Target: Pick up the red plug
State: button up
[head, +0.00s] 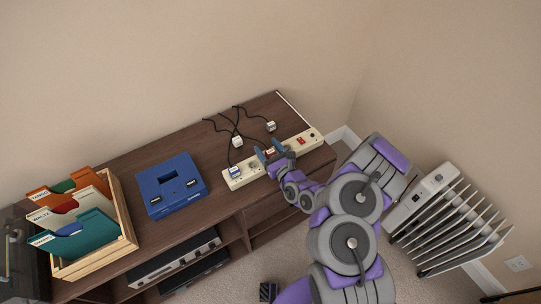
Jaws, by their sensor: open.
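A long off-white power strip (315,137) lies on the dark wooden cabinet top. A small red plug (270,152) shows at the strip's middle, partly hidden by my gripper. My gripper (268,151) is open, with its two fingers on either side of the red plug. I cannot tell whether the fingers touch it. A white plug with a blue face (235,173) sits at the strip's left end. Two pale plugs, one nearer (237,142) and one farther (271,126), lie behind the strip on black cords.
A blue console (170,184) and a wooden crate (122,215) of folders stand on the cabinet (120,163) to the left. A white radiator (437,200) stands on the floor at right. Walls close off the back and right. A red switch (301,141) is on the strip.

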jog(key=shift+c, duration=0.2)
jog(key=c, duration=1)
